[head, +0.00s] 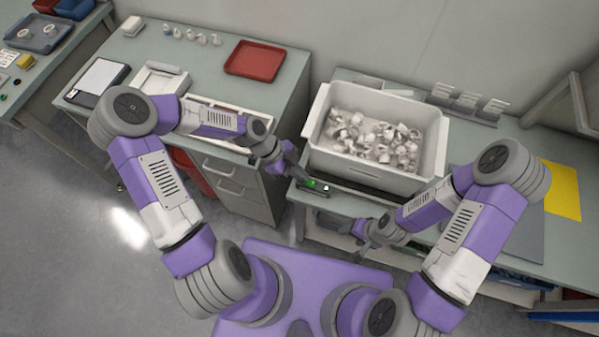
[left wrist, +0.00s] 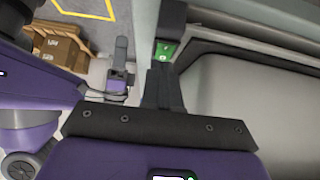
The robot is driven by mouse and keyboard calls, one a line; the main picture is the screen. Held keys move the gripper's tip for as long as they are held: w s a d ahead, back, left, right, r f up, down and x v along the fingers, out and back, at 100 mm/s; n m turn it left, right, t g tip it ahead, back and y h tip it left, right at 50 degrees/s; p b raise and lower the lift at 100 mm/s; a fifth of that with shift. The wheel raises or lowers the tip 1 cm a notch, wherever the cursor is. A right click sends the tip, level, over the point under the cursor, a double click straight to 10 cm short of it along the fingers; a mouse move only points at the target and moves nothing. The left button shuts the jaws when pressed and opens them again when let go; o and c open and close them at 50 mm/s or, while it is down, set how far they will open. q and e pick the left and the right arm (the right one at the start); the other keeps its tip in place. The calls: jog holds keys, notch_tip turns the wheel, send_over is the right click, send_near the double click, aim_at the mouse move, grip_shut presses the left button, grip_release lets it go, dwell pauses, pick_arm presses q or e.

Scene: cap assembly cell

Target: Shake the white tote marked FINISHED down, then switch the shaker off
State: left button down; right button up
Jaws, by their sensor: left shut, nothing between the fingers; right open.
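The white tote (head: 375,163) stands on the bench right of centre in the head view, holding many small white caps in an uneven heap. Any marking on it is not readable. A dark shaker control box with a green button (head: 313,184) sits at the bench's front edge, by the tote's front left corner. The green button (left wrist: 165,50) also shows in the left wrist view. My left gripper (head: 300,175) is shut and empty, its fingertips close to the button; contact cannot be told. My right gripper (head: 362,240) is open and empty, in front of the bench, below the tote.
A red tray (head: 254,60) lies on the left bench, with a white tray (head: 161,80) and a scale (head: 98,80) nearby. A yellow sheet (head: 561,189) lies on the right. A gap separates the two benches.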

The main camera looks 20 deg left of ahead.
pick_arm(q)
jog(key=r+p, duration=0.3)
jog(key=r, duration=0.1)
jog(key=shift+a+r, duration=0.1)
jog(key=shift+a, duration=0.1)
jog(key=a+f+p+v, duration=0.1)
jog(key=v, duration=0.8)
jog(key=shift+a, duration=0.55)
jog(key=shift+d+f, duration=0.1)
jog(key=s+d+f+n, duration=0.1)
jog(key=d+f+n, duration=0.2)
jog(key=n, duration=0.1)
jog(key=s+d+f+n, duration=0.2)
jog(key=f+n, duration=0.1)
jog(key=f, duration=0.1)
jog(key=s+d+f+n+y, duration=0.1)
jog(key=d+f+n, duration=0.2)
jog(key=f+n, duration=0.1)
jog(key=shift+s+d+n+t, duration=0.3)
jog(key=s+f+n+y+b, duration=0.1)
jog(key=s+f+n+y, duration=0.2)
jog(key=s+f+n, duration=0.3)
notch_tip(320, 180, down, 2)
jog(key=n, duration=0.4)
jog(key=shift+s+f+t, duration=0.2)
jog(key=shift+s+t, duration=0.2)
